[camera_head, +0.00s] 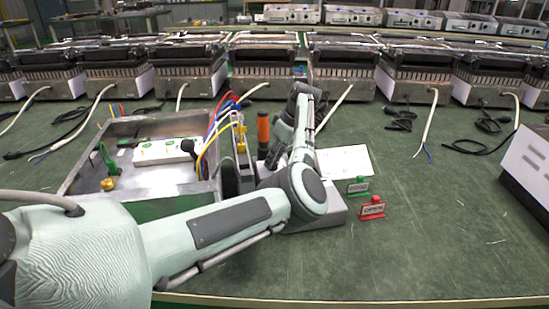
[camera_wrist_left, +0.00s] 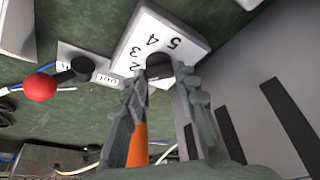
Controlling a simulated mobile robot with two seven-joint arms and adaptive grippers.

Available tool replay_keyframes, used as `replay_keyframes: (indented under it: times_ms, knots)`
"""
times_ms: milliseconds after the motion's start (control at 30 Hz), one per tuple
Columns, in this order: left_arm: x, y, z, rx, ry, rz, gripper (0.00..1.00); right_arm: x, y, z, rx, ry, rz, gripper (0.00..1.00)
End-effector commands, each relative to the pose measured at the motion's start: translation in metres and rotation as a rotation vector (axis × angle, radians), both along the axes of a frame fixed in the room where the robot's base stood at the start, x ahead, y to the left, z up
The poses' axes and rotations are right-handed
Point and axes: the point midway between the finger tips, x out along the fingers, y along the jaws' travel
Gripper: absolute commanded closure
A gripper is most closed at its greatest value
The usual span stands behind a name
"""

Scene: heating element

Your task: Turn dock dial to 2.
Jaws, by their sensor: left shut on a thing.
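In the head view my left arm reaches over the bench and hides the dial; the gripper (camera_head: 283,135) is only partly visible there. My right gripper is in neither view.
An orange cylinder (camera_head: 263,128) stands close to my left arm. A metal tray (camera_head: 80,180) with wires and a white strip lies left. A red-balled lever (camera_wrist_left: 40,87) is near the dial.

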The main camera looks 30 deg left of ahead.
Motion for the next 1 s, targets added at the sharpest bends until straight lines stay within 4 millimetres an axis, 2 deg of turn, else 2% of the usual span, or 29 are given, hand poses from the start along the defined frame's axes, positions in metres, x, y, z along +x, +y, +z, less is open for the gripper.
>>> replay_keyframes:
  times_ms: [133, 167, 300, 667, 767, 1000]
  knots:
    - [0.0, 0.001, 0.001, 0.001, 0.0, 0.001, 1.0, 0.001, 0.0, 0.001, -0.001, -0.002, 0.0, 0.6]
    - [0.0, 0.001, 0.001, 0.001, 0.0, 0.001, 0.69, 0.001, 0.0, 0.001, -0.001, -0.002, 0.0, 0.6]
    - [0.0, 0.001, 0.0, 0.0, 0.0, 0.0, 0.51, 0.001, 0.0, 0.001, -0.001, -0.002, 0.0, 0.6]
    - [0.0, -0.001, 0.004, 0.0, -0.001, -0.002, 0.5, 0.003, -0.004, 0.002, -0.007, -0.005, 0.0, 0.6]
    - [0.001, -0.005, 0.014, 0.001, -0.001, -0.002, 0.5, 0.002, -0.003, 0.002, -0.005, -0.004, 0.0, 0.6]
    - [0.001, -0.024, 0.061, 0.0, -0.004, -0.001, 0.5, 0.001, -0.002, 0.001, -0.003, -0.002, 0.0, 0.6]
